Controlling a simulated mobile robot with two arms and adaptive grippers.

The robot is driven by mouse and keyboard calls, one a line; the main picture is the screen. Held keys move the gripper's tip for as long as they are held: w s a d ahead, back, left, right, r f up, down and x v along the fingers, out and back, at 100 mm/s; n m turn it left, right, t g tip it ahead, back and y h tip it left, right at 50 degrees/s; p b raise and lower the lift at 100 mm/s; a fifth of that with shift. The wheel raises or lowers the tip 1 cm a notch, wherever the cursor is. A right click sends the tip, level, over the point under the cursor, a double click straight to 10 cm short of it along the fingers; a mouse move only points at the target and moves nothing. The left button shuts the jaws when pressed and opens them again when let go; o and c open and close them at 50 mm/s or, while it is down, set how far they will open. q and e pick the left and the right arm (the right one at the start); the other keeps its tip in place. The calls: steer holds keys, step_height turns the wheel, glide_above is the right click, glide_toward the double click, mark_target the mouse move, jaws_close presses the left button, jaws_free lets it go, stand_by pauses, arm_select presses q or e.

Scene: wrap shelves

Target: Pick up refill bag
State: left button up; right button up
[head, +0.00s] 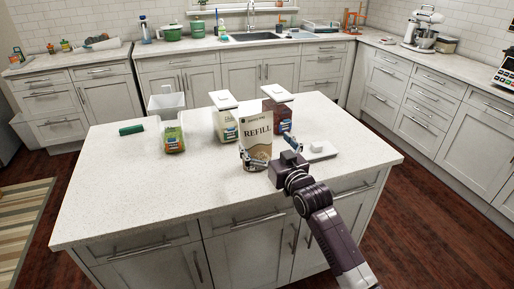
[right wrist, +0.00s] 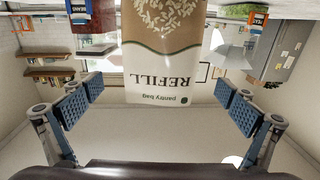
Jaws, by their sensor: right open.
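The refill bag (head: 257,138) is a tall white and tan pouch lettered "REFILL", standing upright on the white island top. In the right wrist view the refill bag (right wrist: 162,60) appears upside down, with grains pictured on it. My right gripper (head: 268,150) reaches in from the front right, open, with its fingers at either side of the bag. In the right wrist view the blue finger pads of the right gripper (right wrist: 160,104) are wide apart, with visible gaps to the bag. My left gripper is not in view.
Behind the bag stand a cream container (head: 223,118) and a brown one (head: 280,112), each with a white top. The island's front left (head: 130,195) is clear.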

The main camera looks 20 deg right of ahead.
mark_target(259, 134)
steer(key=shift+w+a+r+p, duration=0.1)
steer(key=shift+w+r+p, duration=0.15)
steer(key=shift+w, duration=0.3)
steer(key=shift+w+a+p, duration=0.15)
steer(key=shift+w+p, duration=0.1)
steer(key=shift+w, duration=0.8)
steer(key=shift+w+a+p, duration=0.1)
steer(key=shift+w+p, duration=0.15)
steer(key=shift+w, duration=0.8)
steer(key=c, duration=1.9)
steer(key=shift+c, duration=0.2)
